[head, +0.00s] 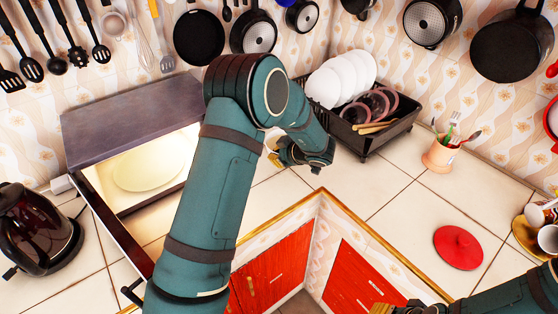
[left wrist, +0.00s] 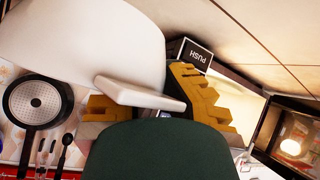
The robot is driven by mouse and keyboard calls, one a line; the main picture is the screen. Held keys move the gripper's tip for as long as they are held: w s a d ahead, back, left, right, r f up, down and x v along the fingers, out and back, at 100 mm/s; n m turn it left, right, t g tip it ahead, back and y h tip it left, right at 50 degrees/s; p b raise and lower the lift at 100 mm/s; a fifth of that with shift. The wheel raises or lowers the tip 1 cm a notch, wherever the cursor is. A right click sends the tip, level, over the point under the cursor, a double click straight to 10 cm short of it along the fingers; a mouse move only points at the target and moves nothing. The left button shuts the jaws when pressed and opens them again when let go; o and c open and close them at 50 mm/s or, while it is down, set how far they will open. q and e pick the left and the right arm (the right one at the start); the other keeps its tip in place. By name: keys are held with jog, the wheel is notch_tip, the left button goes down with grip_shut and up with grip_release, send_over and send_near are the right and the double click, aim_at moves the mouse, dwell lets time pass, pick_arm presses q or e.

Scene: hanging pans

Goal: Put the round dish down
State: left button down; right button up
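A round cream dish (head: 148,170) lies flat in the lit opening of the microwave at the left of the head view. My left gripper (head: 278,153) is well to the right of it, over the counter by the dish rack. In the left wrist view its yellow fingers (left wrist: 155,106) stand apart. A large white rounded shape (left wrist: 85,45) with a bar-like edge (left wrist: 140,93) is close behind them; I cannot tell what it is or whether they touch it. My right gripper (head: 388,309) barely shows at the bottom edge, and its fingers are unclear.
The microwave (head: 130,115) has a dark door edge standing out. A black kettle (head: 38,230) stands left. A dish rack (head: 375,132) holds white plates. A utensil cup (head: 440,155) and red lid (head: 458,247) are on the right counter. Tiles between them are free.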

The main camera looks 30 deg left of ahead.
aim_at(278, 180)
pick_arm(q)
notch_tip(278, 180, down, 7)
jog(key=shift+w+f+b, duration=0.1)
jog(key=shift+f+b, duration=0.1)
jog(key=shift+b, duration=0.4)
jog(key=c, duration=1.7)
grip_release()
jog(key=shift+f, duration=0.15)
jog(key=o, duration=0.6)
jog(key=shift+c, duration=0.2)
jog(key=shift+d+r, duration=0.2)
jog(key=shift+r, duration=0.1)
jog(key=p+v, duration=0.1)
jog(key=v, duration=1)
jog(key=shift+s+d+r+p, duration=0.2)
jog(key=shift+d+p, duration=0.05)
jog(key=shift+p, duration=0.05)
